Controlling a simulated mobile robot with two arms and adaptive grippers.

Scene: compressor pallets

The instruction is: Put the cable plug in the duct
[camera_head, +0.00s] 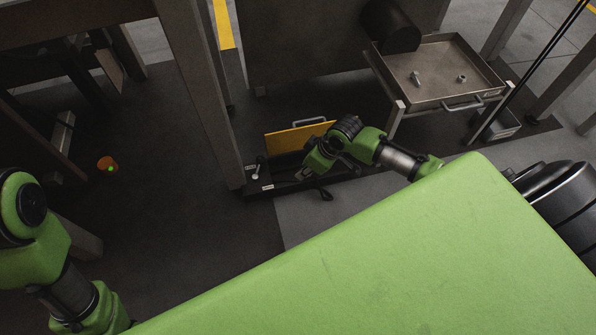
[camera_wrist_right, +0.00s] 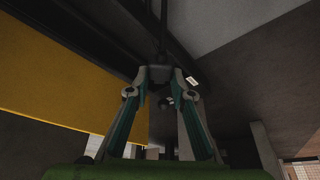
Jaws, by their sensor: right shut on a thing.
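My right gripper (camera_head: 308,176) reaches down over a low black trough, which looks like the duct (camera_head: 283,186). In the right wrist view my right gripper (camera_wrist_right: 161,76) is shut, its fingertips closed on a small grey piece that looks like the cable plug (camera_wrist_right: 160,73). A dark cable (camera_wrist_right: 163,28) runs from it toward the top of that view. In the head view the plug is hidden by the gripper; a small black looped piece (camera_head: 326,194) shows just beside it. Whether the plug touches the duct cannot be told. My left gripper is out of view.
A yellow panel with a handle (camera_head: 290,139) stands behind the duct; it fills the left of the wrist view (camera_wrist_right: 70,75). A grey drawer tray (camera_head: 440,75) with small metal parts is at upper right. A post (camera_head: 203,90) rises left of the duct. An orange object (camera_head: 106,163) lies at left.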

